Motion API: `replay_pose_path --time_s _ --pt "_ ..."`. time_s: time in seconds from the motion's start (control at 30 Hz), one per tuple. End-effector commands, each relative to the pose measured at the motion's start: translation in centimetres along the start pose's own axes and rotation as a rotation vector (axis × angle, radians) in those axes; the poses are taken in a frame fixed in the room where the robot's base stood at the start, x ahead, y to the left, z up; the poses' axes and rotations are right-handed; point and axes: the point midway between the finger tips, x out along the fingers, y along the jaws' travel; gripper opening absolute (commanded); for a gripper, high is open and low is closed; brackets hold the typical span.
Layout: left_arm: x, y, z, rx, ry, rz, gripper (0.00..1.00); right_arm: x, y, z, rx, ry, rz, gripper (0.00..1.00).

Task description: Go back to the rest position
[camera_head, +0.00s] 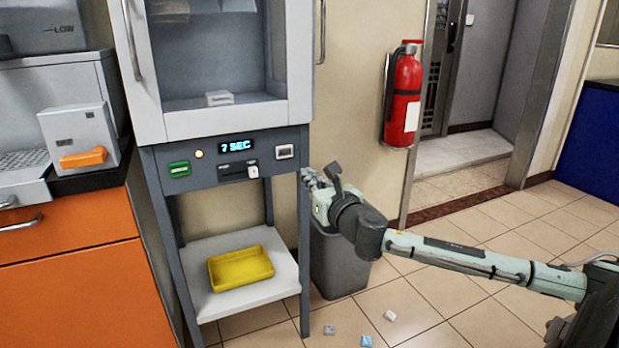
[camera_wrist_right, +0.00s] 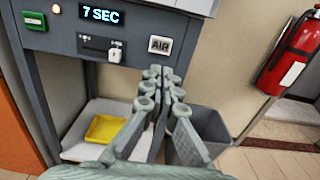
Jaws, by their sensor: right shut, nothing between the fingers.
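My right gripper (camera_head: 306,176) is in front of the grey control panel (camera_head: 225,160), at the panel's right side and apart from the AIR button, as far as I can tell. In the right wrist view the gripper's fingers (camera_wrist_right: 160,80) are together and empty, just below the white AIR button (camera_wrist_right: 160,45). My right arm reaches in from the right edge of the head view. My left gripper is not in view. The panel's display (camera_head: 235,146) reads 7 SEC. A green button (camera_head: 179,169) and a slider (camera_head: 252,171) are on the same panel.
A yellow tray (camera_head: 241,269) sits on the white lower shelf (camera_head: 213,307). A grey bin (camera_head: 337,262) stands right of the stand, behind my gripper. A red fire extinguisher (camera_head: 403,97) hangs on the wall. Small pieces (camera_head: 389,315) lie on the tiled floor.

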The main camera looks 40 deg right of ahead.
Motion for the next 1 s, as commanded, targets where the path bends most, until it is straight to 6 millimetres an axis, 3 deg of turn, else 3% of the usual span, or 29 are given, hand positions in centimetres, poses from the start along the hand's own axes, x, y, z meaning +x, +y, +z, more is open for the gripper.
replay_pose_path --time_s 0.53,0.63,0.77,0.87,1.0 --pt "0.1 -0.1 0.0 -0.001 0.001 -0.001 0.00 0.0 0.0 -0.1 0.001 0.001 0.000 0.00" --pt "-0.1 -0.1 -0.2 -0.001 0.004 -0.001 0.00 -0.2 -0.1 -1.1 0.062 0.022 -0.014 0.00" --pt "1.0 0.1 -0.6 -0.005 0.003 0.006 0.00 -1.7 -0.5 -6.1 0.366 0.121 -0.102 0.00" --pt "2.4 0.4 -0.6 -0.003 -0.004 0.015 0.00 -4.5 -0.7 -12.5 0.739 0.230 -0.250 0.00" --pt "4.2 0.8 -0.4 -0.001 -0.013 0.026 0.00 -10.4 0.0 -21.5 1.260 0.346 -0.544 0.00"
